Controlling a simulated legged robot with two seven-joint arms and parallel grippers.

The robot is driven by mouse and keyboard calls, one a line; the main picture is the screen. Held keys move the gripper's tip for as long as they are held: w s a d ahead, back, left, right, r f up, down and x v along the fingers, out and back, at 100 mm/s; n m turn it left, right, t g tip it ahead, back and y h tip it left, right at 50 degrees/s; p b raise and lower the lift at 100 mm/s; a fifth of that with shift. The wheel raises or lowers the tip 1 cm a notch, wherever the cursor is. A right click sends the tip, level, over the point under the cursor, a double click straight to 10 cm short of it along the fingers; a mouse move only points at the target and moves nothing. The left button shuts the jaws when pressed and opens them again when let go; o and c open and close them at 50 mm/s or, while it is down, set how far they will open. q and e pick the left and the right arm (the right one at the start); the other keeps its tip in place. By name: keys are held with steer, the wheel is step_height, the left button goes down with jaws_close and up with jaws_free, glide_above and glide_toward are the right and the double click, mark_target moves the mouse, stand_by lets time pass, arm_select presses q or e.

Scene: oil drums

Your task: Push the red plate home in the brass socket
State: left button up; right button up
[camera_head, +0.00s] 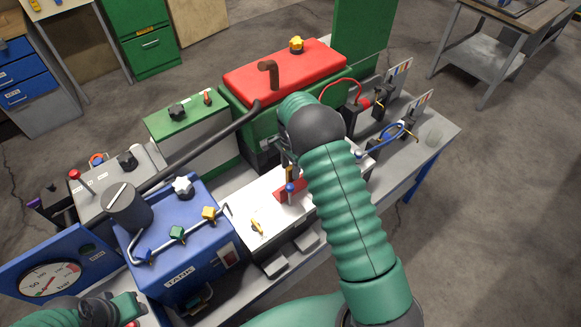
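A small red plate (281,195) stands on the white top of the bench unit, just below my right gripper in the picture. My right gripper (289,165) points down at it, partly hidden by my green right arm. A small blue knob (290,188) shows in front of the red plate. I cannot tell whether the fingers touch the plate or how far they are apart. A bit of brass colour shows by the fingers, but I cannot make out the brass socket. My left arm enters at the bottom left; its gripper's fingertips are not clearly visible.
A blue tank (181,284) with coloured valves and a gauge (50,279) stands at left. A red-lidded green box (238,97) stands behind the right gripper. A dark pipe (200,146) slants across the bench.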

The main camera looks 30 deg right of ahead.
steer(key=shift+r, duration=0.2)
step_height(320, 180, up, 16)
steer(key=b, duration=0.3)
steer(key=s+a+f+n+t, duration=0.1)
steer(key=s+a+f+n, duration=0.2)
steer(key=s+a+n, duration=0.2)
steer(key=s+a+f+n, duration=0.3)
steer(key=s+a+n, duration=0.2)
steer(key=s, duration=0.4)
steer(key=s+a+f+n+t+b, duration=0.1)
steer(key=s+a+f+n, duration=0.2)
steer(key=s+a+n, duration=0.2)
steer(key=shift+s+a+n+t, duration=0.15)
steer(key=shift+s+n+t, duration=0.15)
steer(key=shift+s+n, duration=0.7)
steer(key=shift+r, duration=0.1)
steer(key=shift+a, duration=0.2)
